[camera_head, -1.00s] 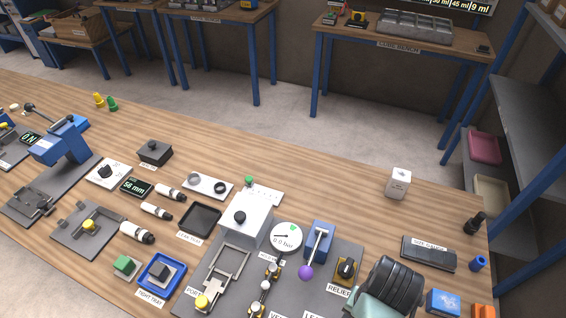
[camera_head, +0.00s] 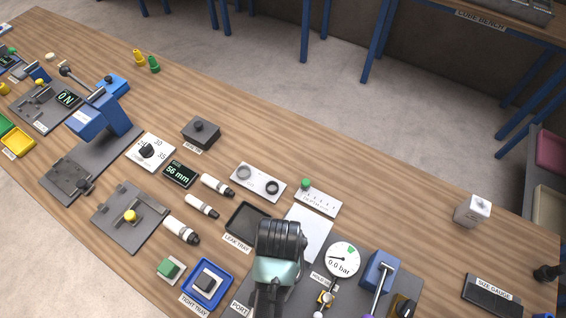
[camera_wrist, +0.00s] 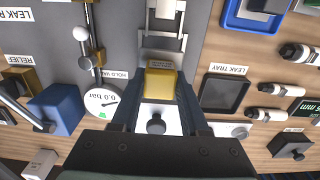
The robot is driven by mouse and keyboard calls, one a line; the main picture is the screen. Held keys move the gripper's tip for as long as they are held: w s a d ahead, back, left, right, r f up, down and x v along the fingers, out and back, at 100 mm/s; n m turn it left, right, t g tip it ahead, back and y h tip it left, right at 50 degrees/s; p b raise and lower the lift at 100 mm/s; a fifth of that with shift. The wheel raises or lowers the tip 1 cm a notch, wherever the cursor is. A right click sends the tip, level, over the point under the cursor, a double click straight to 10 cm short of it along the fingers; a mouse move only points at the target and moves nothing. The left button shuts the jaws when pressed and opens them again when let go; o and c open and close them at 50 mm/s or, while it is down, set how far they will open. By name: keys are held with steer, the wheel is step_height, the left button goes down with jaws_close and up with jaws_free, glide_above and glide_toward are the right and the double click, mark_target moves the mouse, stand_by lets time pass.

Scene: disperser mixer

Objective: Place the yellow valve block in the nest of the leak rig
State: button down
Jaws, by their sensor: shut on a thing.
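My gripper (camera_wrist: 157,100) is shut on the yellow valve block (camera_wrist: 160,84) in the wrist view. The block sits between both fingers. The leak rig's nest, a grey metal frame (camera_wrist: 163,44), lies just beyond the block on the dark base plate. Part of the nest is behind the block, and the gap between them cannot be judged. In the head view my gripper's wrist covers the nest and the block.
The round pressure gauge (camera_head: 342,259) reads 0.0 bar, with a blue lever unit (camera_head: 379,272) right of it. White-and-black cylinders (camera_head: 181,230) lie farther left.

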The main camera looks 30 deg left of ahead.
steer(key=shift+a+f, duration=0.1)
steer(key=shift+f, duration=2.9)
steer(key=shift+c, duration=2.1)
jaws_free()
steer(key=shift+f, duration=0.15)
